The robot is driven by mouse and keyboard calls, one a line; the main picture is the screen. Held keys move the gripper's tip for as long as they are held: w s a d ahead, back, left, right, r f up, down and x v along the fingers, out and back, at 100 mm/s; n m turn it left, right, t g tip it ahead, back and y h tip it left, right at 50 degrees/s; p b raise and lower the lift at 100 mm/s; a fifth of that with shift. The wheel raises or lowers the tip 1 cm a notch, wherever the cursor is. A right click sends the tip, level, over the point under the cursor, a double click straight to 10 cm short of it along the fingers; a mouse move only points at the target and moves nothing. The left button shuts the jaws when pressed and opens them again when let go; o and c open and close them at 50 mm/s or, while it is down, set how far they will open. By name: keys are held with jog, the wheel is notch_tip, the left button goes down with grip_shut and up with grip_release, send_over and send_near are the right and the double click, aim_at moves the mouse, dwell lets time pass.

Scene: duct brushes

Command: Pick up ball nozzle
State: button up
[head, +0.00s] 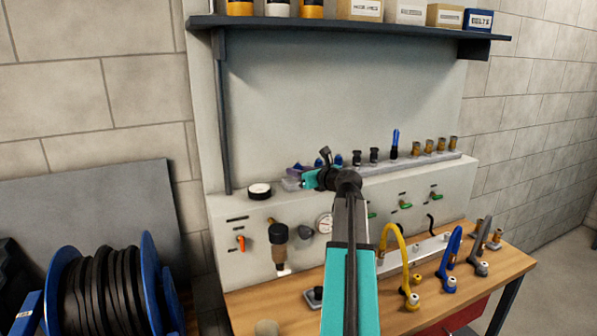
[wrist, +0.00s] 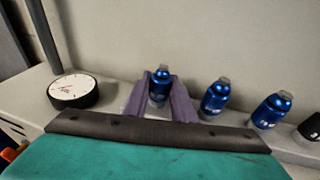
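Several blue nozzles with grey tips stand upright in a row on a ledge in the wrist view. I cannot read their labels, so I cannot tell which is the ball nozzle. The leftmost blue nozzle (wrist: 160,86) is between the two purple fingers of my gripper (wrist: 160,82), one on each side. The fingers look open around it; any contact is too small to make out. Two more blue nozzles, a middle one (wrist: 215,97) and a right one (wrist: 271,110), stand to the right. In the head view my gripper (head: 293,170) is at the rack's left end, partly hidden by my arm.
A round gauge (wrist: 73,91) sits left of the nozzles; it also shows in the head view (head: 260,190). Black and brass fittings continue along the rack (head: 410,166) to the right. A shelf (head: 340,25) hangs above, and hoses (head: 450,262) stand on the wooden bench (head: 245,300).

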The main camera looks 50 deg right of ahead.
grip_shut()
jog(key=shift+r, duration=0.1)
jog(key=shift+r+b, duration=0.6)
jog(key=shift+r, duration=1.1)
jog(key=d+f+b+v, duration=0.1)
jog(key=d+b+v, duration=0.2)
jog(key=v, duration=1.2)
jog(key=shift+s+d+f, duration=0.2)
jog(key=shift+s+d, duration=0.05)
jog(key=shift+s, duration=0.5)
